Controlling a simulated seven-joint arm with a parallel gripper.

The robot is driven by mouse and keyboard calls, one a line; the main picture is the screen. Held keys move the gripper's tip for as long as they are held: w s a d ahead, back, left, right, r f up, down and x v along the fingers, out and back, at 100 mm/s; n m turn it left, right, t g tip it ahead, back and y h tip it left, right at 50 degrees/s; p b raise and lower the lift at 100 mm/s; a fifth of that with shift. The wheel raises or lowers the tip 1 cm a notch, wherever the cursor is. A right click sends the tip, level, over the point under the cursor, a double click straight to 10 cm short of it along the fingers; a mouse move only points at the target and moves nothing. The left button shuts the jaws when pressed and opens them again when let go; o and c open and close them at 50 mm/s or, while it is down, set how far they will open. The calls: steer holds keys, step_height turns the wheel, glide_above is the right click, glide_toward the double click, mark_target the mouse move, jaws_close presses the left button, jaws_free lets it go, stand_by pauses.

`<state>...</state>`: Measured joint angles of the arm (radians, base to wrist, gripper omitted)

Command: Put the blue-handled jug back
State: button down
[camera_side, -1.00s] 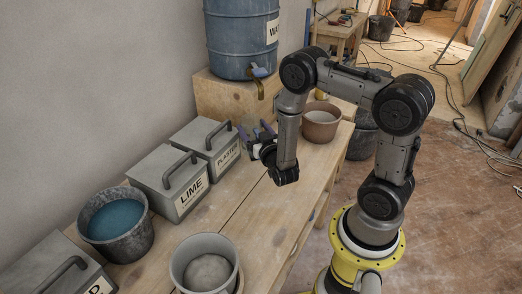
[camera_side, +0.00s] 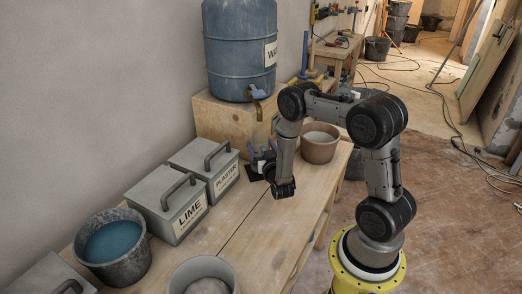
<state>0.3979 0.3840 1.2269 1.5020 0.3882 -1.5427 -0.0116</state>
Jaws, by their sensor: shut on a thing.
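My gripper (camera_side: 262,163) is at the end of my dark arm, low over the back part of the bench, in front of the wooden box. It is shut on the blue-handled jug. Small blue parts show at the gripper, but I cannot tell handle from fingers, and the jug's body is not clear at this size. I cannot tell whether the jug touches the bench.
A blue water barrel (camera_side: 240,55) with a tap stands on a wooden box (camera_side: 222,119). A brown pot (camera_side: 318,150) is right of my gripper. Lidded grey boxes, LIME (camera_side: 165,199) and PLASTER (camera_side: 224,178), a water-filled bucket (camera_side: 122,268) and a grey bucket (camera_side: 178,283) line the bench (camera_side: 262,237).

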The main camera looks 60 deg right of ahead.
steer(key=shift+f, duration=0.5)
steer(key=shift+f, duration=0.15)
jaws_free()
steer(key=v, duration=1.2)
steer(key=shift+r, duration=0.2)
steer(key=shift+a, duration=0.1)
